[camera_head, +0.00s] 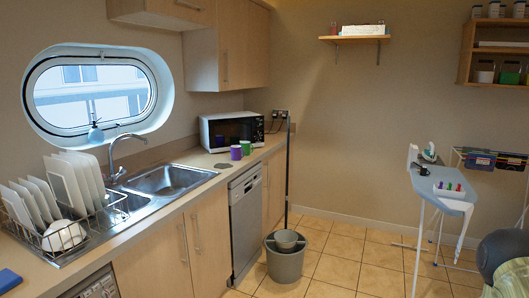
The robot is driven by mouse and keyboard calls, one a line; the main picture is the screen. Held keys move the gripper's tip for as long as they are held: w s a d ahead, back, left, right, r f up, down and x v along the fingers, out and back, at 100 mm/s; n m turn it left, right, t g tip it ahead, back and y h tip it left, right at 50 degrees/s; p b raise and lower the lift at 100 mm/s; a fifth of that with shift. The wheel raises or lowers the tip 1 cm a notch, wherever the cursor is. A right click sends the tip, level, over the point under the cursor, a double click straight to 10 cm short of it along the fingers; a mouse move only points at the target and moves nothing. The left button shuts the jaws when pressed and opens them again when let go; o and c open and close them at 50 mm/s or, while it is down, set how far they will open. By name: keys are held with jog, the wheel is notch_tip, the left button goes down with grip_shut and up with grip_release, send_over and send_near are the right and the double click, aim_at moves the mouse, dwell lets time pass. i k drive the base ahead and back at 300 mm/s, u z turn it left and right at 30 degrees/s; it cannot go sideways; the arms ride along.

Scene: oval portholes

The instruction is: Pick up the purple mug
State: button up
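The purple mug (236,152) stands upright on the kitchen counter, in front of the microwave and to the right of the sink. A green mug (247,147) stands close beside it, on its right and slightly farther back. I cannot tell whether the two mugs touch. My gripper is not visible; only rounded dark and pale parts that look like my arm show at the lower right edge.
A microwave (231,129) stands behind the mugs. A dark flat disc (222,166) lies on the counter near them. A thin dark pole (288,170) and grey buckets (285,262) stand at the counter's far end. An ironing board (440,185) is at right; tiled floor lies between.

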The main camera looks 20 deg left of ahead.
aim_at(236, 150)
jog(key=z, duration=0.2)
jog(key=i, duration=1.55)
jog(key=u, duration=0.85)
jog(key=i, duration=0.9)
jog(key=u, duration=0.95)
